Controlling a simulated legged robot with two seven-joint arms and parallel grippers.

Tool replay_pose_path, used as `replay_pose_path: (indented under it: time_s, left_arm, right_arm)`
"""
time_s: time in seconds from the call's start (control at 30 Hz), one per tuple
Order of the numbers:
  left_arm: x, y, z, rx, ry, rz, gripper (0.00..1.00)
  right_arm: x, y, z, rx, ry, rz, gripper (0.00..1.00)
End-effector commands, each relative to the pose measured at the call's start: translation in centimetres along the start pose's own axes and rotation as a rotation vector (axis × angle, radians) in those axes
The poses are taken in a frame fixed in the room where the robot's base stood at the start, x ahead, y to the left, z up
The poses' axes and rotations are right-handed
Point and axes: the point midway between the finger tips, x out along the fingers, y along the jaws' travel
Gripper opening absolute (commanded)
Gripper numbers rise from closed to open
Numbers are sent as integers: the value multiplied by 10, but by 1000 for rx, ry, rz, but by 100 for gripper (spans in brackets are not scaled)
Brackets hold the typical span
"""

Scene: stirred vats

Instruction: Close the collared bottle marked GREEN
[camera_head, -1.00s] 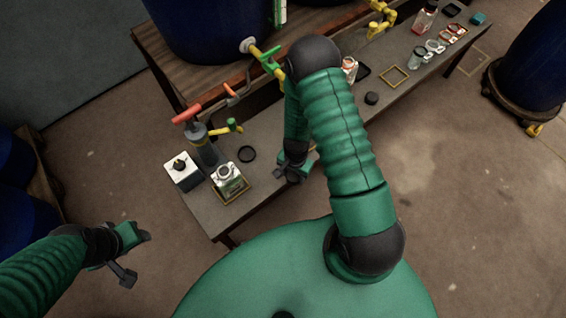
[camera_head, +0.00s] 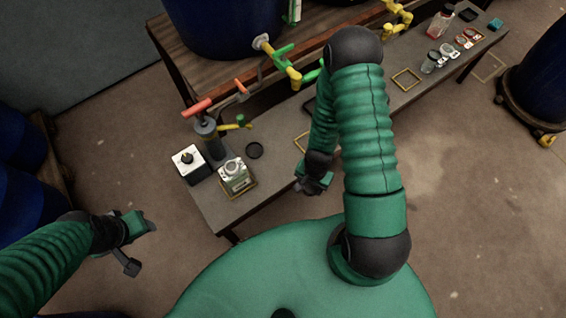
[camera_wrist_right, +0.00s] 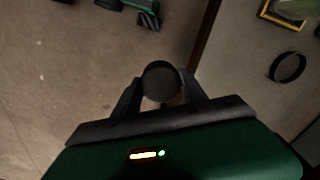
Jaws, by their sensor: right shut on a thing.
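A squarish pale bottle (camera_head: 236,178) with a green label stands upright in a yellow square frame (camera_head: 251,186) near the bench's left end. Its neck has a light ring, and the lettering is too small to read. My right gripper (camera_head: 308,187) is over the bench's front edge, right of the bottle and apart from it. In the wrist view my right gripper (camera_wrist_right: 160,92) is shut on a dark round cap (camera_wrist_right: 161,80). My left gripper (camera_head: 141,243) is open and empty, off the bench at the left.
A white box with a black knob (camera_head: 187,160) and a red-handled pump (camera_head: 205,130) stand close by the bottle. Yellow pipework (camera_head: 290,72) runs behind. Several small bottles and lids (camera_head: 450,50) stand at the bench's far right. My right arm hides the bench's middle.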

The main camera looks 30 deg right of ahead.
Motion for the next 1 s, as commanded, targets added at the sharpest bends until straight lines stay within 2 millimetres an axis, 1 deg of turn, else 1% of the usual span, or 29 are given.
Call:
replay_pose_path:
  time_s: [0.03,0.07,0.13,0.2,0.27,0.3,0.37,0.4,0.47,0.5,0.57,0.6,0.7,0.73,0.8,0.83,0.9,1.0]
  left_arm:
    - [0,0,0,0,0,0,46]
    - [0,0,0,0,0,0,46]
    - [0,0,0,0,0,0,46]
    - [0,0,0,0,0,0,46]
    - [0,0,0,0,0,0,46]
    - [0,0,0,0,0,0,46]
    - [0,0,0,0,0,0,46]
    - [0,0,0,0,0,0,46]
    - [0,0,0,0,0,0,46]
    - [0,0,0,0,0,0,46]
    - [0,0,0,0,0,0,46]
    - [0,0,0,0,0,0,46]
    - [0,0,0,0,0,0,46]
    - [0,0,0,0,0,0,46]
    - [0,0,0,0,0,0,46]
    - [0,0,0,0,0,0,46]
    - [0,0,0,0,0,0,46]
    - [0,0,0,0,0,0,46]
  right_arm:
    - [-9,-17,-5,-48,9,-5,12]
    - [-15,-26,-8,-78,10,-6,12]
    - [-34,-52,-12,-163,12,-7,12]
    - [-58,-78,-16,-267,13,-8,12]
    - [-80,-97,-18,-353,12,-9,12]
    - [-96,-109,-20,-413,13,-9,12]
    - [-121,-124,-20,-503,13,-9,12]
    - [-139,-134,-20,-564,14,-10,12]
    - [-168,-146,-20,-659,16,-10,12]
    - [-188,-152,-18,-720,16,-9,12]
    - [-218,-160,-16,-808,16,-7,12]
    - [-236,-163,-14,-861,16,-7,12]
    - [-277,-167,-9,-967,13,-4,12]
    - [-286,-167,-8,-990,12,-3,12]
    - [-300,-166,-5,-1026,8,-1,12]
    - [-304,-166,-4,-1034,6,0,12]
    - [-307,-166,-4,-1045,3,1,12]
    - [-306,-166,-4,-1044,2,1,12]
